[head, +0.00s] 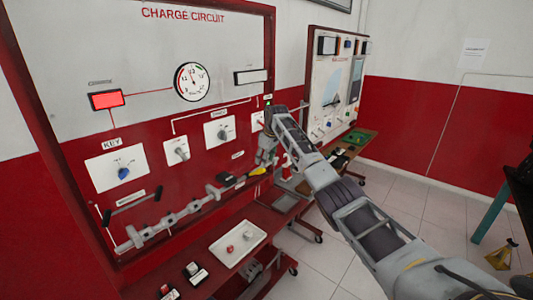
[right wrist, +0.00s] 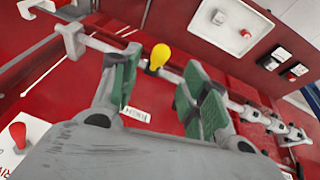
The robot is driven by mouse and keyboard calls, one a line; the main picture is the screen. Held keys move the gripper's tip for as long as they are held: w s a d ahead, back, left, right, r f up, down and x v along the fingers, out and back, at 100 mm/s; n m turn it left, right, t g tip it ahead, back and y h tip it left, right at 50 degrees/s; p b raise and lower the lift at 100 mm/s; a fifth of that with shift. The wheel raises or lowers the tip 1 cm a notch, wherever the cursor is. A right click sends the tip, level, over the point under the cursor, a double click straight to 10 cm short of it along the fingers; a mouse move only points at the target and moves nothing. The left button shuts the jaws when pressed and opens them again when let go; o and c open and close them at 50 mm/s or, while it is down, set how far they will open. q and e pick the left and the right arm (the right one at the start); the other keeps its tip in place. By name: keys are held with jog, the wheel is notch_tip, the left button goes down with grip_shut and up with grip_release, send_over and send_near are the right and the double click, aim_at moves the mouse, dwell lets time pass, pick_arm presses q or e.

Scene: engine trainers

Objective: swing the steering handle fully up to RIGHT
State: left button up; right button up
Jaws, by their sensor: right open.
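A lever with a yellow knob (head: 258,171) sticks out at the right end of the grey shaft on the charge circuit panel. I take it for the steering handle, but cannot read its label. In the right wrist view the yellow knob (right wrist: 160,56) shows in the gap between the green finger pads of the open gripper (right wrist: 160,92). I see no contact with it. My left gripper is not in view.
A red knob (right wrist: 17,134) on a white plate shows at the wrist view's left edge. The charge circuit panel (head: 150,65) carries a gauge and dials. A white tray (head: 222,258) lies on the red shelf below.

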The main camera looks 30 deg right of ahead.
jog(key=shift+v, duration=1.7)
